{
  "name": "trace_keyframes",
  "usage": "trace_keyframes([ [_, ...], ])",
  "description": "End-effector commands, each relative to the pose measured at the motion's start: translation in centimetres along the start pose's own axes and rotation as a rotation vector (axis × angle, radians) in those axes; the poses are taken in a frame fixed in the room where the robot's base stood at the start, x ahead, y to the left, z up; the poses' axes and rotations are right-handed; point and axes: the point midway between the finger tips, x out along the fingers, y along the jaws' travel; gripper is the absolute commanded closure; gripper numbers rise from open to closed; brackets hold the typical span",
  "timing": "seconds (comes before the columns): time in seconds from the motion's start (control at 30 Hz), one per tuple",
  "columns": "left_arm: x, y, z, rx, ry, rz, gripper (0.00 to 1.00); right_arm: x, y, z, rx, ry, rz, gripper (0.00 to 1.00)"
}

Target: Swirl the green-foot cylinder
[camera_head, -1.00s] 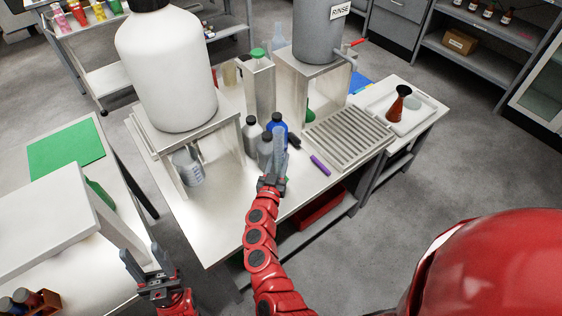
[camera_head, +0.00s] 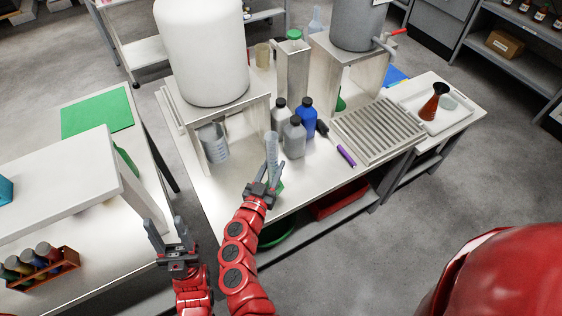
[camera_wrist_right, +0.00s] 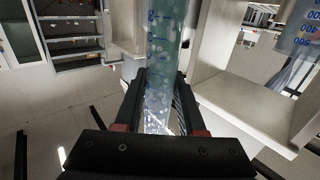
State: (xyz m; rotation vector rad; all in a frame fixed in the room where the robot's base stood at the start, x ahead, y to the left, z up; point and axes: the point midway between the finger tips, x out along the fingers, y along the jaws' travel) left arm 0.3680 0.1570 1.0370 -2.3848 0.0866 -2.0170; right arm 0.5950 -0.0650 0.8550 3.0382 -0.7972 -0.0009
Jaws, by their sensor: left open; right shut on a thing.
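The green-foot cylinder (camera_head: 271,150) is a tall clear measuring cylinder, nearly upright in the head view. Its green foot (camera_head: 279,187) shows partly behind my right gripper (camera_head: 262,187), which is shut around the cylinder's lower part. It is held over the front part of the middle table; I cannot tell whether the foot touches the top. In the right wrist view the cylinder (camera_wrist_right: 161,60) runs up between the fingers, with blue marks and a bluish-green tint and specks inside. My left gripper (camera_head: 168,238) is open and empty, to the left in front of the table.
Grey bottles (camera_head: 294,138) and a blue bottle (camera_head: 306,118) stand just right of the cylinder. A beaker (camera_head: 214,143) sits under the white tank's stand (camera_head: 238,120). A purple pen (camera_head: 346,156) and a drain grate (camera_head: 380,128) lie further right. The table front left is clear.

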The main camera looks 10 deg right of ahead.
Motion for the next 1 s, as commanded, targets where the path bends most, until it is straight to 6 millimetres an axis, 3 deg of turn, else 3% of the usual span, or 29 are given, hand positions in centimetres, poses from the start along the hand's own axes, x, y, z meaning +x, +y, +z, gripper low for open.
trace_keyframes([
  [0.3,0.1,0.0,0.0,0.0,0.0,0.0,0.5,-1.5,-0.8,-0.6,0.001,0.0,0.001,1.0],
  [0.7,3.9,-0.2,-0.7,0.0,0.0,0.0,0.5,-1.9,-1.0,-4.3,-0.001,0.001,0.0,1.0],
  [1.0,3.9,-0.2,-0.7,0.0,0.0,0.0,0.5,-1.9,-1.0,-4.3,0.0,0.001,0.0,1.0],
])
